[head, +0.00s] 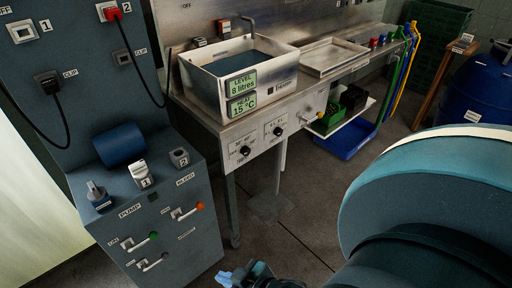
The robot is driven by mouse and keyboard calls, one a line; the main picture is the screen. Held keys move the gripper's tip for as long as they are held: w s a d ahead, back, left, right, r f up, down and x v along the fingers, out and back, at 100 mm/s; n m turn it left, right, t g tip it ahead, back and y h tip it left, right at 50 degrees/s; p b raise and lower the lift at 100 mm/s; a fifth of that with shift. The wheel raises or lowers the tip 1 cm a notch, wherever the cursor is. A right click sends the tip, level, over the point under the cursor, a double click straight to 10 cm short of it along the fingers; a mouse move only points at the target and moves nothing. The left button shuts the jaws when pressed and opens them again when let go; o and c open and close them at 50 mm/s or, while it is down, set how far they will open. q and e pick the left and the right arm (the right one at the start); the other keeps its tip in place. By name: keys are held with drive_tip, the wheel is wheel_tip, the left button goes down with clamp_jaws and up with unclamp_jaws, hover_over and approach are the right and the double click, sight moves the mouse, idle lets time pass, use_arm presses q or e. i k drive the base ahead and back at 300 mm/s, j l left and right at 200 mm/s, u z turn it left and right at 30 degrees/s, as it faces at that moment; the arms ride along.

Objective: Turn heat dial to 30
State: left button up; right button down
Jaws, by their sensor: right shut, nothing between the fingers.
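A steel sink unit (206,92) holds dark water (250,58). Its front displays read level 8 litres and heat 15 °C; the heat display (242,106) is the lower one. Two black dials sit on the light front panel below, a left dial (245,151) and a right dial (278,131). Their labels are too small to read, so I cannot tell which is the heat dial. My right gripper (232,277) is at the bottom edge, partly cut off, shut and empty, well below and apart from both dials. My left gripper is out of view.
A grey pump cabinet (205,262) with levers stands at the left front. A steel drain tray (332,58) adjoins the sink.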

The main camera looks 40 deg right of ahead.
sight(245, 150)
drive_tip(key=l+u, duration=0.15)
drive_tip(key=l, duration=0.7)
drive_tip(key=l+u, duration=0.15)
drive_tip(key=l, duration=0.65)
drive_tip(key=l+u, duration=0.15)
drive_tip(key=l, duration=0.7)
drive_tip(key=k+l+u, duration=0.15)
drive_tip(key=l, duration=0.65)
drive_tip(key=i+l, duration=0.15)
drive_tip(key=l, duration=0.25)
drive_tip(key=i+l+u, duration=0.1)
drive_tip(key=l, duration=0.25)
